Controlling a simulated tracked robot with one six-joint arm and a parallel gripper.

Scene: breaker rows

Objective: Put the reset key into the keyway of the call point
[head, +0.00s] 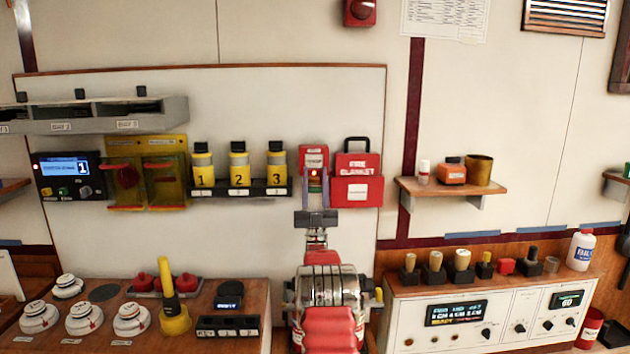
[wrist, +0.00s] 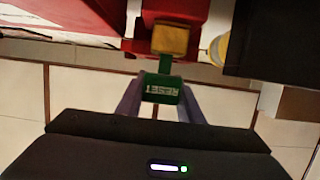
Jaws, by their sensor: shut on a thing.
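The call point (head: 313,158) is a small red box on the wall panel with a lit red spot. In the wrist view, its red body (wrist: 190,12) is at the top, with a brass-coloured block (wrist: 170,38) on its underside. My gripper (wrist: 160,105) is shut on the green reset key (wrist: 162,88), whose tag has white lettering. The key's narrow green shaft points at the brass block and meets it in the picture. I cannot tell whether its tip is inside the keyway. In the head view my gripper (head: 316,195) is just below the call point, and the key is barely visible.
A red fire blanket box (head: 357,180) hangs close to the right of the call point. A dark shelf (head: 262,188) with three numbered yellow-and-black canisters (head: 238,165) is close on the left. A bench with detectors (head: 83,318) stands lower left, an instrument cabinet (head: 490,318) lower right.

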